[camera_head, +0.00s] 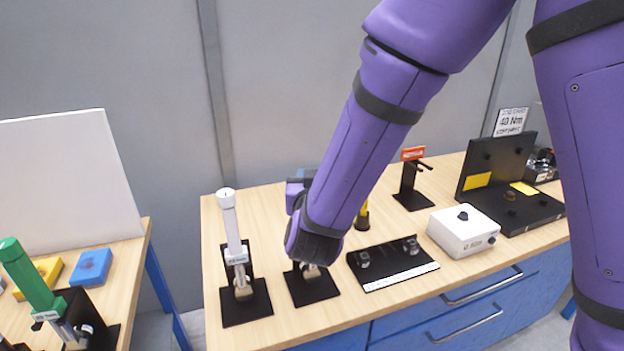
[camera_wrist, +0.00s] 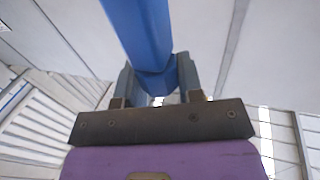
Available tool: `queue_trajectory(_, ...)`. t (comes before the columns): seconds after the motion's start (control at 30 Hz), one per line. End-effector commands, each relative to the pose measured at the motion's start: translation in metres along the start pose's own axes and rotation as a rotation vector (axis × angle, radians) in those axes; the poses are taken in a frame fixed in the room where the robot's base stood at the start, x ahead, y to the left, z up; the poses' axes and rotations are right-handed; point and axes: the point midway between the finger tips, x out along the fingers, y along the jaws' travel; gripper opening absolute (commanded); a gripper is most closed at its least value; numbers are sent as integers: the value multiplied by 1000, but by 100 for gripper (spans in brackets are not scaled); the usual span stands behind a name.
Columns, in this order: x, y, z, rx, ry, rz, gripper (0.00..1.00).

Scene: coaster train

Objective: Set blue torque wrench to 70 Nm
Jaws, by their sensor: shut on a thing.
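The blue torque wrench (camera_wrist: 140,30) fills the upper middle of the wrist view. My gripper (camera_wrist: 158,82) is shut on its blue handle, with one finger on each side. The wrench's scale and setting cannot be read in either view.
A white-handled wrench (camera_head: 232,225) stands upright in a black stand to the left. A black tray (camera_head: 390,265) with small parts, a white box (camera_head: 463,230) and an open black case (camera_head: 505,205) lie to the right. A green-handled wrench (camera_head: 30,280) is on the left table.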

Motion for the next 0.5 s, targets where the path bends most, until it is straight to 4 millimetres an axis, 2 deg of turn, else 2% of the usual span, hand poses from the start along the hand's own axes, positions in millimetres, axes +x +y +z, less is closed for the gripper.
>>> queue_trajectory(0.5,0,1,0,0,1,39,11)
